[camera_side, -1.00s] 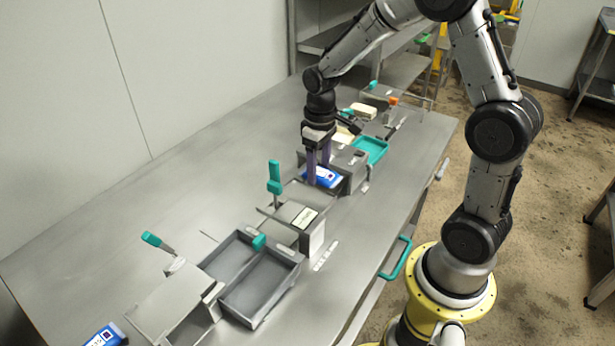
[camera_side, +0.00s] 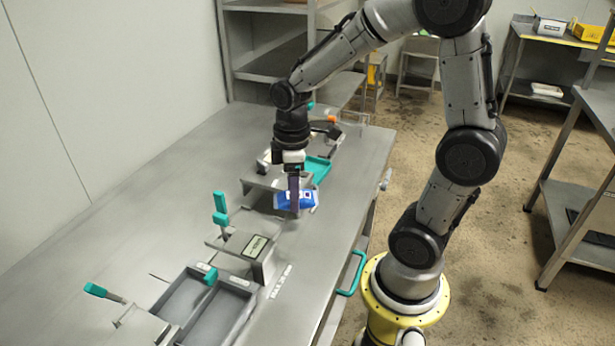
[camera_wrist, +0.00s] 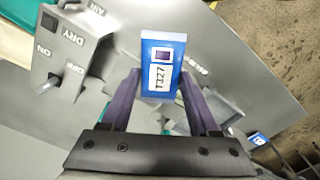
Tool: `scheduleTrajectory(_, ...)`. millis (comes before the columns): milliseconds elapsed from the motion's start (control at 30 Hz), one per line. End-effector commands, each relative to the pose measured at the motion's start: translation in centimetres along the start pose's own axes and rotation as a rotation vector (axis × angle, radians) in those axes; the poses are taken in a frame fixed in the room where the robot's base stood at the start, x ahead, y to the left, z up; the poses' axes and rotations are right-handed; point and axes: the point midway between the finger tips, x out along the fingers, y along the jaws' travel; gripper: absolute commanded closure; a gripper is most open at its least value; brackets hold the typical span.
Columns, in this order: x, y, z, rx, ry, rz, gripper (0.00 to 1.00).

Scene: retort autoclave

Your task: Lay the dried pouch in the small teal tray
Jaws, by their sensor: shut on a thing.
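My gripper (camera_side: 294,204) is shut on a blue and white pouch (camera_side: 308,199) in front of the grey dryer box (camera_side: 262,182). In the wrist view, the pouch (camera_wrist: 161,54) sits between my two fingers (camera_wrist: 160,84), with its label "T327" facing the camera. The small teal tray (camera_side: 319,169) lies just behind and to the right of the pouch in the side view, partly hidden by my gripper and the box. The pouch is outside the tray. Its height above the table is hard to tell.
The dryer box (camera_wrist: 75,58) has an ON/OFF knob and the word DRY. A grey station with a teal lever (camera_side: 220,208) and a grey two-bay bin (camera_side: 222,305) stand nearer the camera. Another blue item (camera_wrist: 257,138) shows at the wrist view's right. The right table strip is clear.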

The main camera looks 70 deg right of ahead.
Motion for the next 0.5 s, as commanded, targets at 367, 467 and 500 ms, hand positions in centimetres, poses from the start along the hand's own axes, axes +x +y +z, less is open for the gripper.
scheduleTrajectory(367,-0.4,3.4,0.0,-0.585,0.005,0.013,0.94)
scheduleTrajectory(467,-0.4,4.7,0.4,-0.725,0.004,0.014,0.94)
scheduleTrajectory(500,-0.5,5.3,0.6,-0.779,0.003,0.016,0.94)
